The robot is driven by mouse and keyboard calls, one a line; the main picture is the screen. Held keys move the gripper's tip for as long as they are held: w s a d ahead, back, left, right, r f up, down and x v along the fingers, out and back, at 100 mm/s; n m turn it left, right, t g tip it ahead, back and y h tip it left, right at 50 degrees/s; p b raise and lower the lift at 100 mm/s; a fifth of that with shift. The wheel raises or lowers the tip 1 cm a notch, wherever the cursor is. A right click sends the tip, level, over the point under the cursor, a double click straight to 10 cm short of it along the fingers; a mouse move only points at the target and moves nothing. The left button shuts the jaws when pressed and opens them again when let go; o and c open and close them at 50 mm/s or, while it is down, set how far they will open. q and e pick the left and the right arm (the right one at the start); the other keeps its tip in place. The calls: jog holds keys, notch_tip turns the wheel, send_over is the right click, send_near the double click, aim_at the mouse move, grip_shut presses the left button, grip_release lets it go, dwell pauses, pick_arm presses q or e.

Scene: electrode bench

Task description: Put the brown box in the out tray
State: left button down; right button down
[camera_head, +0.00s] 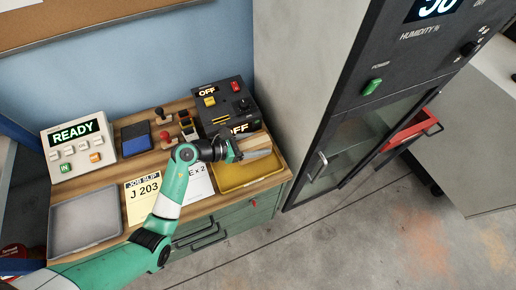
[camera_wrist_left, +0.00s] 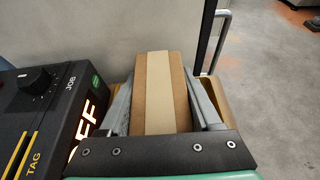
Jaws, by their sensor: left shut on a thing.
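The brown box (camera_wrist_left: 154,100) has a pale tape strip along its top and sits between the two fingers of my left gripper (camera_wrist_left: 160,105) in the left wrist view. In the head view the left gripper (camera_head: 240,153) is shut on the box (camera_head: 257,144), which is over the yellow tray (camera_head: 247,184) at the right end of the bench. I cannot tell whether the box touches the tray floor. Any label on the yellow tray is hidden. A grey tray (camera_head: 84,222) lies empty at the left end. My right gripper is not in view.
A black device with OFF displays (camera_head: 222,100) stands just behind the yellow tray. A tall grey cabinet (camera_head: 300,70) rises at its right.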

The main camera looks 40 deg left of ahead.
pick_arm(q)
notch_tip(320, 180, down, 3)
jog(key=shift+s+r+b, duration=0.1)
jog(key=shift+r+b, duration=0.1)
jog(key=shift+b, duration=0.15)
jog(key=shift+r, duration=0.15)
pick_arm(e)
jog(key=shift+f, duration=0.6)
pick_arm(q)
jog(key=shift+c, duration=0.4)
grip_release()
jog(key=shift+f, duration=0.2)
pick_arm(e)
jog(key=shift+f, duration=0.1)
pick_arm(q)
jog(key=shift+r, duration=0.25)
jog(key=p+v, duration=0.3)
jog(key=v, duration=0.9)
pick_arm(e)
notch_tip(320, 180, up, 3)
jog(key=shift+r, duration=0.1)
